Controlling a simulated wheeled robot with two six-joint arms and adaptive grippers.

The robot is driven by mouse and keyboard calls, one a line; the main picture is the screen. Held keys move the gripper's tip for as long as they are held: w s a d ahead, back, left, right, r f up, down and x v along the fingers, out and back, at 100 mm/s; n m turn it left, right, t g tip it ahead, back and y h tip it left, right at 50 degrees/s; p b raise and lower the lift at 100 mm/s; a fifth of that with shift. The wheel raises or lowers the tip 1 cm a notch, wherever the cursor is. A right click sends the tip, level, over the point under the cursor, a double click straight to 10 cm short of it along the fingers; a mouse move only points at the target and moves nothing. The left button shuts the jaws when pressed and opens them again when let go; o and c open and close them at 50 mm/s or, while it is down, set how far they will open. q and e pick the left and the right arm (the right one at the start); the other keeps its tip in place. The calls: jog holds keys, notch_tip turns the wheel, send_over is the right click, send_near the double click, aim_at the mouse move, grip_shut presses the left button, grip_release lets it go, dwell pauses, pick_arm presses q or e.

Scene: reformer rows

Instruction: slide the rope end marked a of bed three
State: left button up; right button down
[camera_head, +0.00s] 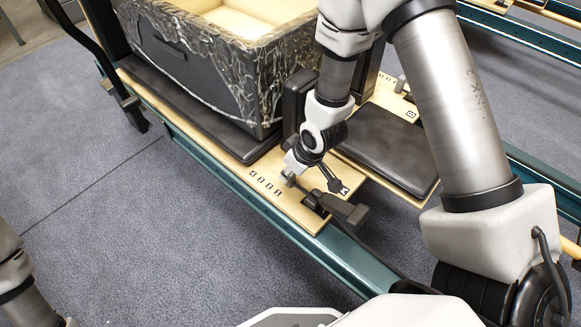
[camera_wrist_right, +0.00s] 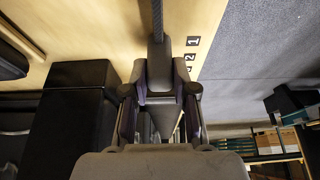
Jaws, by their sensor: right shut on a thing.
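My right gripper (camera_head: 291,177) is low over the wooden end board (camera_head: 300,207) of the reformer bed, near a row of dark printed marks. In the right wrist view its fingers (camera_wrist_right: 158,72) are closed on the end of a dark grey rope (camera_wrist_right: 157,18), which runs away along the pale wood. In the head view a short dark piece of that rope (camera_head: 305,191) leads toward a black block (camera_head: 348,211) at the board's edge. The letter a cannot be read. My left gripper is out of view.
A box with clear wrapping (camera_head: 225,75) stands on the black pad to the left. Another black pad (camera_head: 392,147) lies to the right. A teal rail (camera_head: 340,262) runs along the front. Grey carpet (camera_head: 90,200) is clear.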

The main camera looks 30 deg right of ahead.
jog(key=shift+w+a, duration=0.1)
jog(key=shift+w, duration=0.05)
jog(key=c, duration=0.9)
grip_release()
jog(key=v, duration=1.2)
jog(key=shift+f, duration=0.1)
